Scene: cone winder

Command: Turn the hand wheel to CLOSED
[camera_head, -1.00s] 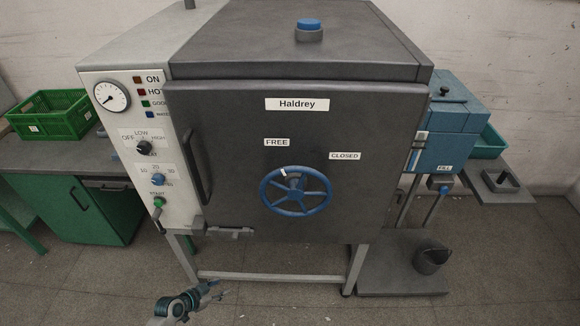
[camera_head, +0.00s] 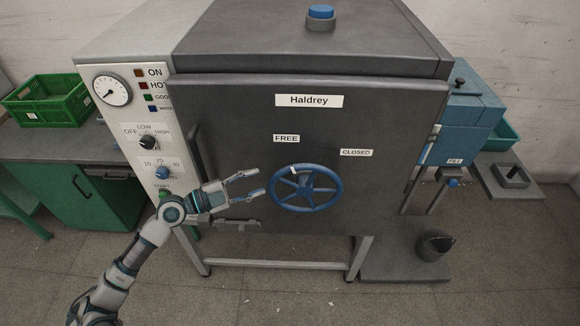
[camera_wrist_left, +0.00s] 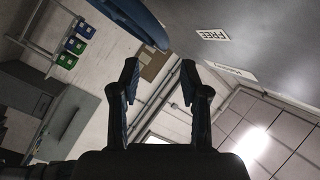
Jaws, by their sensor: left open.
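The blue hand wheel (camera_head: 306,188) is on the dark door of the Haldrey machine. A white mark on its rim sits at the upper left, below the FREE label (camera_head: 286,138). The CLOSED label (camera_head: 356,152) is to the upper right of the wheel. My left gripper (camera_head: 258,183) is open and empty, its fingertips just left of the wheel's rim; contact cannot be told. In the left wrist view, the open fingers (camera_wrist_left: 158,85) show with part of the blue wheel (camera_wrist_left: 130,20) and the FREE label (camera_wrist_left: 213,34) beyond them. My right gripper is out of view.
The door handle (camera_head: 196,152) and the control panel (camera_head: 150,125) with gauge and knobs are left of the wheel. A green crate (camera_head: 45,103) stands on the left bench. A blue unit (camera_head: 465,125) stands at the right.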

